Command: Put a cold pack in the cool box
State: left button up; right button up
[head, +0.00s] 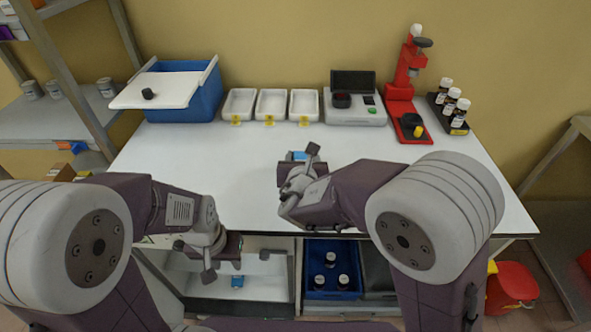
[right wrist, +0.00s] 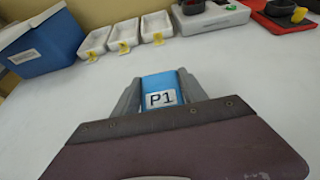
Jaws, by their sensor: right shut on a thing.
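The cool box (head: 205,98) is blue and stands at the back left of the white table. Its white lid (head: 150,90), with a dark knob, lies slanted over its left and front part, so the inside is mostly hidden. My right gripper (right wrist: 160,84) is shut on a blue cold pack (right wrist: 165,82) labelled P1. In the head view, this pack (head: 300,156) shows above the middle of the table, apart from the box. My left gripper (head: 222,250) is low at the table's front edge, over an open white drawer; its jaws are unclear.
A small blue item (head: 237,281) lies in the white drawer (head: 262,270). Three white trays (head: 272,104), a grey instrument (head: 354,108), a red stand (head: 404,90) and brown bottles (head: 452,100) line the table's back. The middle of the table (head: 215,160) is clear.

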jog(key=shift+w+a+f, duration=0.25)
jog(key=shift+a+f, duration=0.1)
jog(key=shift+a, duration=0.2)
jog(key=shift+w+a+f, duration=0.25)
jog(key=shift+a+f, duration=0.05)
jog(key=shift+a, duration=0.25)
notch_tip(320, 180, down, 4)
jog(key=shift+f+b, duration=0.1)
jog(key=shift+b, duration=0.4)
jog(key=shift+f, duration=0.1)
jog(key=o, duration=1.5)
jog(key=shift+o, duration=0.2)
